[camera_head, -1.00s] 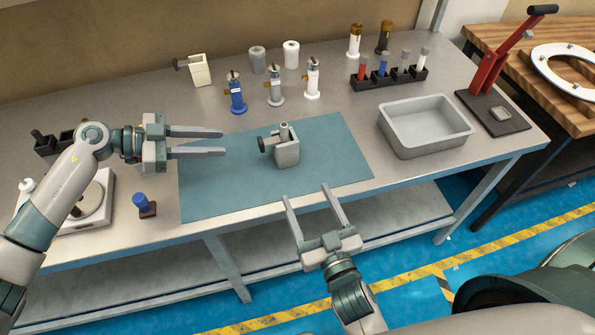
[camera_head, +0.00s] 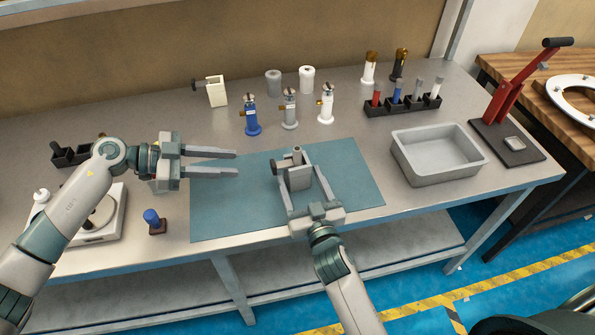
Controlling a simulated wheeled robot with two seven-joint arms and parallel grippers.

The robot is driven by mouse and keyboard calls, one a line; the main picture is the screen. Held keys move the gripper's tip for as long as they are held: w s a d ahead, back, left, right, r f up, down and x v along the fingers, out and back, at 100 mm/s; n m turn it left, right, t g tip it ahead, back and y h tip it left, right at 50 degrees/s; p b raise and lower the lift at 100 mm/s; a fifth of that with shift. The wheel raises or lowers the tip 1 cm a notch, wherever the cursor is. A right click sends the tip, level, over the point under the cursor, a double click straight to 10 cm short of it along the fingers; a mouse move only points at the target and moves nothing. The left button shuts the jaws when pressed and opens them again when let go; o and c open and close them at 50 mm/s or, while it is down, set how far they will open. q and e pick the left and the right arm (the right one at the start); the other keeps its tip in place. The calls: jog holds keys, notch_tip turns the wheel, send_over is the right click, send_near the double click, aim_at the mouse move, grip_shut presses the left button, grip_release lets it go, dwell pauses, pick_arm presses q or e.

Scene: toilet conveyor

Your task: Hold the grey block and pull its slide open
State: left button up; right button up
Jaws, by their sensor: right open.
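The grey block (camera_head: 299,180) stands on the blue-green mat (camera_head: 230,210). Its slide with a dark round knob (camera_head: 274,168) sticks out on the left side near the top. My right gripper (camera_head: 294,154) is open, with one finger on each side of the block; the fingers hide parts of its sides, and I cannot tell whether they touch it. My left gripper (camera_head: 237,163) is open and empty, its fingers pointing right toward the knob, with a gap between.
A grey tray (camera_head: 440,177) stands right of the mat. Several small fixtures and a similar cream block (camera_head: 216,91) stand behind it. A small blue-topped piece (camera_head: 153,220) and a scale (camera_head: 113,225) are at the left. The mat's front left is clear.

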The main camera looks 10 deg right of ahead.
aim_at(301, 180)
jog(key=shift+w, duration=1.5)
jog(key=shift+c, duration=0.3)
jog(key=c, duration=1.2)
